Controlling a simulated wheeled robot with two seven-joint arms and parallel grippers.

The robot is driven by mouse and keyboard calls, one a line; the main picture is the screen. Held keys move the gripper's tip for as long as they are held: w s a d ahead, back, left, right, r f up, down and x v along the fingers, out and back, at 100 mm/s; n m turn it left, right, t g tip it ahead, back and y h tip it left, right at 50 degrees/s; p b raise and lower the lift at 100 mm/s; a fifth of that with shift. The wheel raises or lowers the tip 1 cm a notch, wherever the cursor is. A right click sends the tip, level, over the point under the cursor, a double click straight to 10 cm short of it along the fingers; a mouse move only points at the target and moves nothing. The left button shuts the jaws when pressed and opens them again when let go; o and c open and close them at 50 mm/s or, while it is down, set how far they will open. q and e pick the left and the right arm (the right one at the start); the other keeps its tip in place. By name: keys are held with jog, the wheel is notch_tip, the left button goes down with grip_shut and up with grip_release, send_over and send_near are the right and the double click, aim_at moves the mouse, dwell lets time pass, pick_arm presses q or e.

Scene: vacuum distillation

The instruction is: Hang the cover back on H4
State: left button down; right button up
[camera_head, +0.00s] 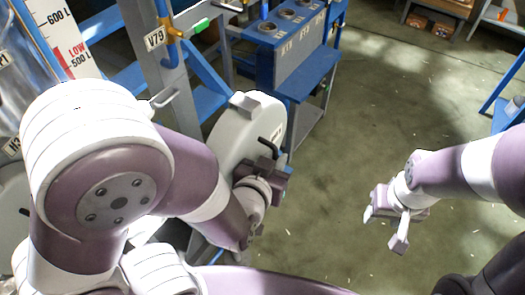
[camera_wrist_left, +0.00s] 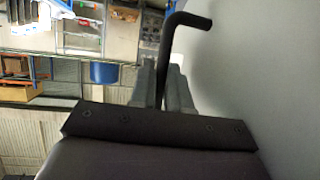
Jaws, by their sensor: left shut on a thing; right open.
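The cover (camera_head: 238,128) is a large pale grey disc, held on edge in front of the blue frame, with a block-like bracket at its top. A black bent handle (camera_head: 272,146) stands out from its face. My left gripper (camera_head: 270,165) is shut on that handle. In the left wrist view the handle (camera_wrist_left: 170,50) rises between the fingers (camera_wrist_left: 163,88), and the cover's face (camera_wrist_left: 270,70) fills the right side. My left arm hides the cover's lower left. I cannot make out an H4 label. My right gripper (camera_head: 384,229) is open and empty over the floor.
A grey post with a V79 label (camera_head: 154,39) and a pale hook-like bracket (camera_head: 166,97) stand left of the cover. A label seemingly reading H3 (camera_head: 13,147) is at far left. A blue bench (camera_head: 300,70) stands behind. The floor (camera_head: 360,130) at right is clear.

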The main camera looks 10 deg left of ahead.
pick_arm(q)
jog(key=shift+s+d+p, duration=0.15)
jog(key=shift+s+d, duration=0.2)
jog(key=shift+d, duration=0.5)
jog(key=shift+s+d+p, duration=0.2)
jog(key=shift+s+d, duration=0.1)
jog(key=shift+d, duration=0.55)
jog(key=shift+s+d+p, duration=0.15)
jog(key=shift+s+d, duration=0.2)
jog(key=shift+d, duration=0.5)
